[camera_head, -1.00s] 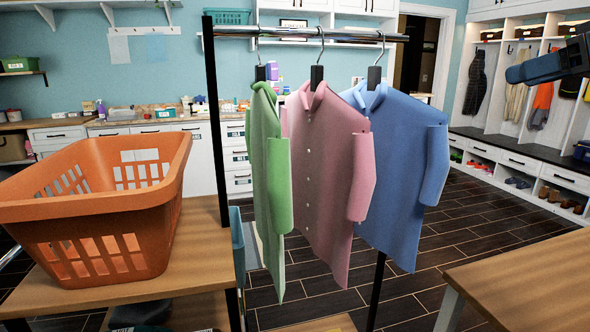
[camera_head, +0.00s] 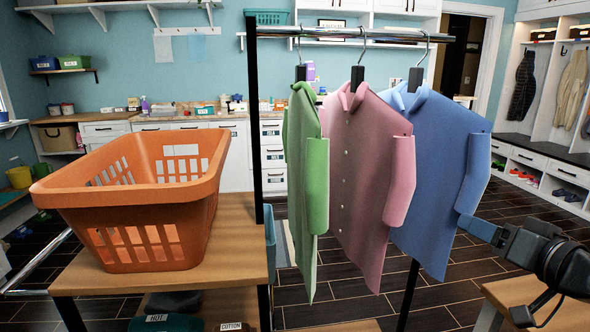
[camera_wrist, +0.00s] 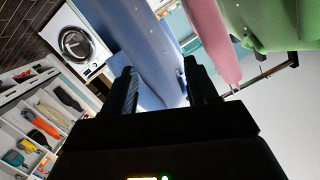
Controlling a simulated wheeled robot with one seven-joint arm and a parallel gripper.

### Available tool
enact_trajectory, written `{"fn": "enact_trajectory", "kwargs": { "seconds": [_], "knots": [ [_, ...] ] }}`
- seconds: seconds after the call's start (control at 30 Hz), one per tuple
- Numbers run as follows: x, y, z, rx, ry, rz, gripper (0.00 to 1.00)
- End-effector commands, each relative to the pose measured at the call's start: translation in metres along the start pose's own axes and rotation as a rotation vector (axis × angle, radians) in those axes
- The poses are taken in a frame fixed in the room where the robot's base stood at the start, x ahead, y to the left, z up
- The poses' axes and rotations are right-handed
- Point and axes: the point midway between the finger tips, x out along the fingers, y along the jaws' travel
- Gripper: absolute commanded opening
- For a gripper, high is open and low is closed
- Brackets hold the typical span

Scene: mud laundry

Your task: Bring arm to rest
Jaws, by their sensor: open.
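My gripper shows in the head view (camera_head: 482,230) at the lower right, its tip beside the lower right edge of the blue shirt (camera_head: 440,175). In the wrist view my gripper (camera_wrist: 161,84) is open, with its two dark fingers apart. The blue shirt (camera_wrist: 148,45) fills the view beyond and between them. I cannot tell whether the fingers touch it. The blue shirt hangs on the rail (camera_head: 350,33) at the right of a pink shirt (camera_head: 355,150) and a green shirt (camera_head: 304,165).
An orange basket (camera_head: 130,225) stands on a wooden shelf (camera_head: 235,235) at left. A wooden table (camera_head: 540,300) is at the lower right, below my arm. Dark floor is open between rack and cubbies (camera_head: 540,165). A washer (camera_wrist: 75,43) shows in the wrist view.

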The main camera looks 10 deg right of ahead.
Motion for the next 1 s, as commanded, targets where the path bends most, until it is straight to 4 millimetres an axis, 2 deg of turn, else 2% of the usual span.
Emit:
{"fn": "enact_trajectory", "kwargs": {
  "seconds": [0.03,0.1,0.27,0.5,0.7,0.8,1.0],
  "knots": [
    [-0.003,-0.003,0.025,0.021,-0.003,0.013,0.58],
    [-0.01,-0.006,0.053,0.039,0.003,0.038,0.58],
    [-0.033,-0.015,0.114,0.063,0.011,0.094,0.58],
    [-0.086,-0.031,0.192,0.051,0.006,0.176,0.58],
    [-0.145,-0.045,0.24,-0.001,-0.01,0.228,0.58],
    [-0.177,-0.053,0.258,-0.042,-0.019,0.244,0.58],
    [-0.244,-0.069,0.278,-0.142,-0.04,0.252,0.58]
  ]
}}
